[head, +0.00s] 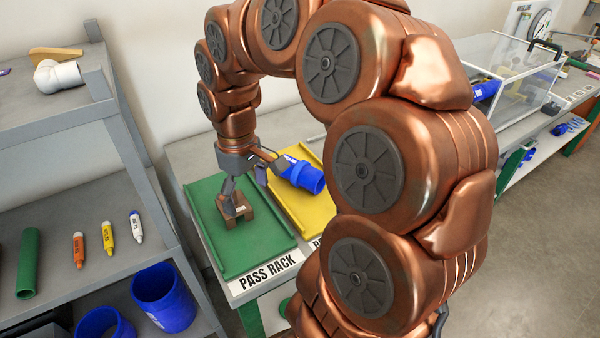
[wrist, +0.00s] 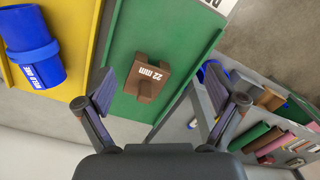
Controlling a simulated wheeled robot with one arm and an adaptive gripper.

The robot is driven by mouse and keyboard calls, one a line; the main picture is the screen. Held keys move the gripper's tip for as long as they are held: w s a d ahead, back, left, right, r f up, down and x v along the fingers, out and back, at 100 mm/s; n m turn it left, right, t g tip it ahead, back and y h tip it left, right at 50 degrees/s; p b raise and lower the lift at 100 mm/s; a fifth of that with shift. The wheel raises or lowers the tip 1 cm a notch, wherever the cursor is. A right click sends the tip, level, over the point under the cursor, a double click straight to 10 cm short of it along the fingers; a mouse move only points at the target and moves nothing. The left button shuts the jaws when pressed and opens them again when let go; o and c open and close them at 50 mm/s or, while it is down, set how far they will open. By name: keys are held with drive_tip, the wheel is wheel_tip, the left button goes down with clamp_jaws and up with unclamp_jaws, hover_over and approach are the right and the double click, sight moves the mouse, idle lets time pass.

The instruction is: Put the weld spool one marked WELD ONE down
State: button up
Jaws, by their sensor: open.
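The blue weld spool (wrist: 32,50) shows its WELD ONE lettering in the wrist view. It lies on its side on the yellow tray (wrist: 83,30). In the head view the spool (head: 307,178) is just right of my gripper, and my arm hides part of the yellow tray (head: 305,212). My gripper (head: 246,186) is open, with nothing between its fingers. It hangs over the green PASS RACK tray (head: 240,255). In the wrist view its spread fingers (wrist: 160,90) are apart from the spool, which is to their left.
A brown block marked 22 mm (wrist: 148,80) stands on the green tray, below my gripper. A grey shelf unit (head: 60,170) at left holds markers, a green pipe and blue pipe pieces. A clear box (head: 515,75) stands on the bench at right.

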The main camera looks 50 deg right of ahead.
drive_tip(key=w+d, duration=0.4)
drive_tip(key=d, duration=0.7)
drive_tip(key=m, duration=0.1)
approach(301, 163)
drive_tip(key=shift+t, duration=0.3)
drive_tip(key=f, duration=0.5)
drive_tip(key=shift+s+a, duration=0.25)
drive_tip(key=shift+s+d+f, duration=0.1)
drive_tip(key=shift+d+f, duration=0.1)
drive_tip(key=shift+d, duration=0.1)
drive_tip(key=shift+a+f+p, duration=0.15)
drive_tip(key=shift+f+p, duration=1.5)
drive_tip(key=shift+f, duration=2.15)
drive_tip(key=c, duration=1.5)
drive_tip(key=shift+o, duration=0.2)
drive_tip(key=shift+r, duration=0.15)
